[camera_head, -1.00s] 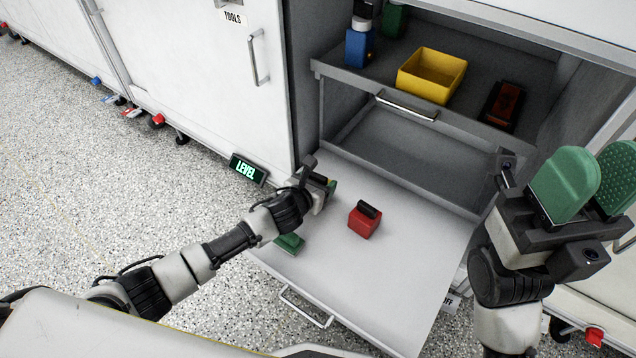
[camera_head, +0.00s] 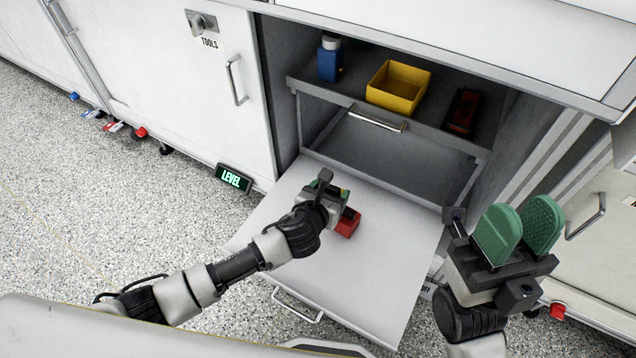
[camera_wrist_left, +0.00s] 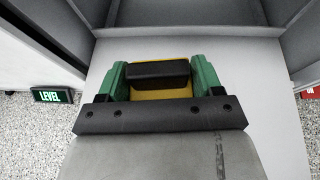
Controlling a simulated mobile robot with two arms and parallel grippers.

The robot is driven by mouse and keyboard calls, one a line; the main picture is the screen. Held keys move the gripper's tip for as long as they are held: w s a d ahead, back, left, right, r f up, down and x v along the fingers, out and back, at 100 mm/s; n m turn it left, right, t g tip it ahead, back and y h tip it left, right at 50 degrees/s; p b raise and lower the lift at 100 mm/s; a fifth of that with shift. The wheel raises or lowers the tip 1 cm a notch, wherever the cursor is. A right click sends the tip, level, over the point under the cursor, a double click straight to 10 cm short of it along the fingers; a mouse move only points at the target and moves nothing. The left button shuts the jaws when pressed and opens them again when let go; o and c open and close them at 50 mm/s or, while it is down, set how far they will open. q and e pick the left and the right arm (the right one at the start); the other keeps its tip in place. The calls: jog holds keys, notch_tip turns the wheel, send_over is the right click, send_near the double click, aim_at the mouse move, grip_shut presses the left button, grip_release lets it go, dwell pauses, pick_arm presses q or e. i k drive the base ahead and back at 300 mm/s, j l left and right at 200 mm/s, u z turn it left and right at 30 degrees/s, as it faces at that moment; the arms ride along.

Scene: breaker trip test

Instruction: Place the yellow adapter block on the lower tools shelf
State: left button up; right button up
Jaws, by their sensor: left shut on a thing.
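My left gripper (camera_head: 331,190) is shut on the yellow adapter block, which shows between the green finger pads in the left wrist view as a yellow body (camera_wrist_left: 160,94) with a black top (camera_wrist_left: 158,73). It is over the pulled-out light grey lower shelf (camera_head: 385,265). I cannot tell whether the block touches the shelf. A red block (camera_head: 347,223) is on that shelf, partly hidden behind the gripper. My right gripper (camera_head: 518,232) is open and empty, its green pads apart, to the right of the shelf.
The upper shelf (camera_head: 420,128) holds a yellow bin (camera_head: 398,87), a blue bottle (camera_head: 330,62) and a dark reddish item (camera_head: 463,110). The white tools door (camera_head: 215,90) stands at left. A lit LEVEL sign (camera_head: 234,179) is beside the shelf. The shelf's front right is clear.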

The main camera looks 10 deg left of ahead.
aim_at(354, 290)
jog(key=k+z, duration=0.35)
jog(key=k+l+z, duration=0.35)
jog(key=k+j, duration=0.1)
